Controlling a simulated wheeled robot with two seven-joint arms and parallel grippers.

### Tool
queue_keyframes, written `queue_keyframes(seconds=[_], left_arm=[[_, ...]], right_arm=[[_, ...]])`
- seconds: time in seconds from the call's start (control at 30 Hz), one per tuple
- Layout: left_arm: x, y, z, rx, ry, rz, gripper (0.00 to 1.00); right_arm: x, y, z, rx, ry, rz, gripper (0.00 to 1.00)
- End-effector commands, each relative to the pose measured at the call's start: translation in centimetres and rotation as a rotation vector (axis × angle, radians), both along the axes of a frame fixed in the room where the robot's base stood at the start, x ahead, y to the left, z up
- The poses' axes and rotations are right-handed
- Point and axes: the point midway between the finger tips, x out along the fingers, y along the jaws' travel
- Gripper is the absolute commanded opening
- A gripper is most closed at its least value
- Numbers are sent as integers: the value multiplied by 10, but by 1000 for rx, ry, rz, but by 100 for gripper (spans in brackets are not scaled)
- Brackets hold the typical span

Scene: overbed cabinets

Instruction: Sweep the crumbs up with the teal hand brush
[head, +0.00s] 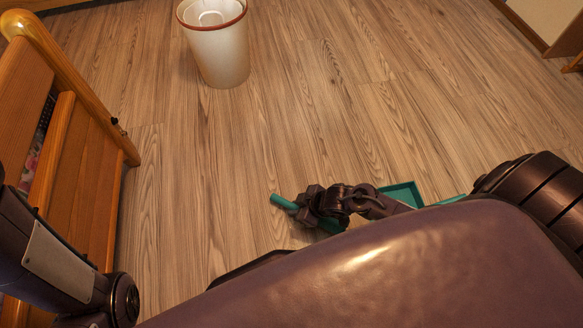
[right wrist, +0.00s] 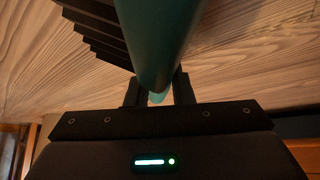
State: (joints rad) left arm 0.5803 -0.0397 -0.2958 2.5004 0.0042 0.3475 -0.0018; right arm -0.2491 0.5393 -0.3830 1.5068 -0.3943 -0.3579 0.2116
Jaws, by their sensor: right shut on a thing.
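My right gripper (head: 308,205) is shut on the teal hand brush (head: 283,202), low over the floor. The handle end sticks out to the left of the gripper; the rest is largely hidden by my arm and body. In the right wrist view the teal brush (right wrist: 155,40) runs up between the two fingers (right wrist: 158,90), with dark tufts, apparently its bristles, at upper left. A teal dustpan (head: 402,194) lies just right of the gripper, partly hidden by my arm. I cannot make out any crumbs. My left arm shows at lower left, but its gripper does not.
A white bin (head: 218,50) with a red-brown rim stands on the wooden floor (head: 300,110) at the back. A wooden bed frame (head: 85,150) runs along the left. The floor between bin and brush is clear.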

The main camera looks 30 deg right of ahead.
Motion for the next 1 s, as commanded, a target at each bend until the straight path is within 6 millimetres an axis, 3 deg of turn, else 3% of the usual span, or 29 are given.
queue_keyframes(seconds=[1.0], left_arm=[[-1, 0, 19, -1, -1, -1, 36]], right_arm=[[-16, -54, -1, -2, 2, 0, 0]])
